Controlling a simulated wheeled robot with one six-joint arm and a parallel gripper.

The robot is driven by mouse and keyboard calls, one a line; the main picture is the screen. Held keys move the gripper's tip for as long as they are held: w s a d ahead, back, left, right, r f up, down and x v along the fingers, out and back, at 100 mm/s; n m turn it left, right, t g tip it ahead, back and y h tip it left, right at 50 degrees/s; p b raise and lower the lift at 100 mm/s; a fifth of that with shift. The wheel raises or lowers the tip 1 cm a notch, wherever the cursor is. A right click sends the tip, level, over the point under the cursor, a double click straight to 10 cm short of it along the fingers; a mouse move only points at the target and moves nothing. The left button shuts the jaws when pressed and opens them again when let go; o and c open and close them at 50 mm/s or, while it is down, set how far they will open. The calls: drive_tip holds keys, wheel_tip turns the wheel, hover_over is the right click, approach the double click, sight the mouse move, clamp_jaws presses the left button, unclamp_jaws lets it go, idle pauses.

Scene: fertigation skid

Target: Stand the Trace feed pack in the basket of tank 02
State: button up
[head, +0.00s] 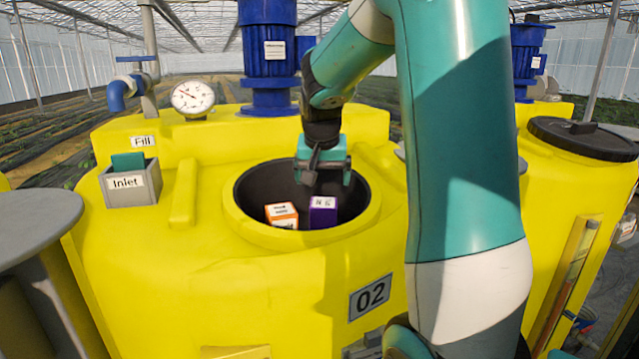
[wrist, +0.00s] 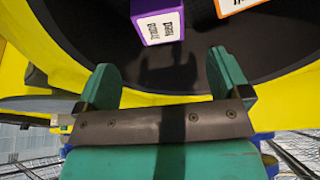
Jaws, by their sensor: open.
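The yellow tank marked 02 (head: 372,296) has a round black basket (head: 252,190) in its top opening. Inside are a purple box with a white label (head: 323,213) and an orange and white box (head: 281,214), side by side. My gripper (head: 322,178) is over the basket, above and behind the purple box. In the wrist view its two teal fingers (wrist: 166,78) are apart with nothing between them. The purple box (wrist: 158,22) and the orange box (wrist: 233,5) lie beyond the fingertips. The boxes' lower parts are hidden.
A grey holder labelled Inlet (head: 130,184) with a teal item in it stands on the tank's left. A gauge (head: 193,97) and a blue motor (head: 267,45) are behind the opening. Another yellow tank with a black lid (head: 585,138) is at right.

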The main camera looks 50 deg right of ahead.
drive_tip(key=s+a+n+y, duration=0.1)
drive_tip(key=a+n, duration=0.2)
drive_tip(key=a, duration=0.4)
drive_tip(key=a+n+y, duration=0.1)
drive_tip(key=a+n, duration=0.1)
drive_tip(key=a, duration=0.6)
drive_tip(key=s+a+n+y, duration=0.1)
drive_tip(key=a+n+y, duration=0.1)
drive_tip(key=a, duration=0.5)
drive_tip(key=shift+s+a+f+n+t, duration=0.15)
drive_tip(key=shift+s+f+n+t, duration=0.2)
drive_tip(key=shift+n, duration=0.45)
drive_tip(key=s+a+f+n+g+y, duration=0.1)
drive_tip(key=s+a+n, duration=0.3)
drive_tip(key=s+a, duration=0.4)
drive_tip(key=s+a+f+n+g+y+b, duration=0.1)
drive_tip(key=s+a+n+g+y, duration=0.1)
drive_tip(key=s+a+n, duration=0.3)
drive_tip(key=shift+s+a+f+y, duration=0.35)
drive_tip(key=shift+s+a+y, duration=0.05)
drive_tip(key=shift+s+a, duration=1.05)
